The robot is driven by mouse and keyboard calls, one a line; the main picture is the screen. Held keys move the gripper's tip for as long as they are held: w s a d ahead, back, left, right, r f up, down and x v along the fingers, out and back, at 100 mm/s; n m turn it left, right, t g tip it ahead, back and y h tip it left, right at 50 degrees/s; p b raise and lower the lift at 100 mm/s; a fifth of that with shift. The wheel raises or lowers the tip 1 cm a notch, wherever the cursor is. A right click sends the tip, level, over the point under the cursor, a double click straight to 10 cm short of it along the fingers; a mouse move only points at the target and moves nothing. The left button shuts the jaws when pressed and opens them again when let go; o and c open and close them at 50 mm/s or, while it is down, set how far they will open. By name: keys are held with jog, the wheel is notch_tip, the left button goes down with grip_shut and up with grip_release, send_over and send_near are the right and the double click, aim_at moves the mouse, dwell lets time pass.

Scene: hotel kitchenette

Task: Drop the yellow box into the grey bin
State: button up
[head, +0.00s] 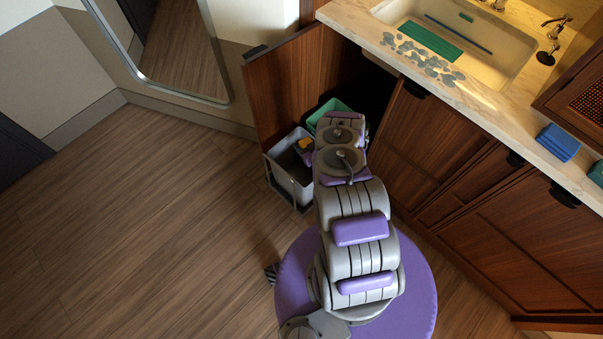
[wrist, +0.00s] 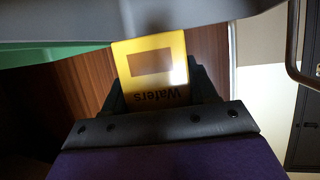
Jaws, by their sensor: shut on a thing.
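The yellow box (wrist: 148,62) is in my gripper (wrist: 165,85) in the wrist view, with dark lettering and a brown rectangle on its face. The gripper's dark fingers are shut on its two sides. In the head view a small part of the yellow box (head: 304,145) shows at the left of my arm, over the grey bin (head: 288,179). The grey bin stands at the open cabinet, and my arm hides its right side. A pale grey edge (wrist: 90,27) crosses the top of the wrist view. I cannot tell the box's exact height over the bin.
A green bin (head: 327,108) stands behind the grey one, partly hidden by my arm. An open cabinet door (head: 284,85) is at the left of the bins. The counter (head: 480,95) with a sink is at the upper right. The wooden floor (head: 130,220) at left is clear.

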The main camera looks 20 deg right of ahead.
jog(key=o, duration=1.2)
jog(key=shift+c, duration=0.2)
jog(key=p+v, duration=0.5)
jog(key=v, duration=1.2)
jog(key=shift+d, duration=0.1)
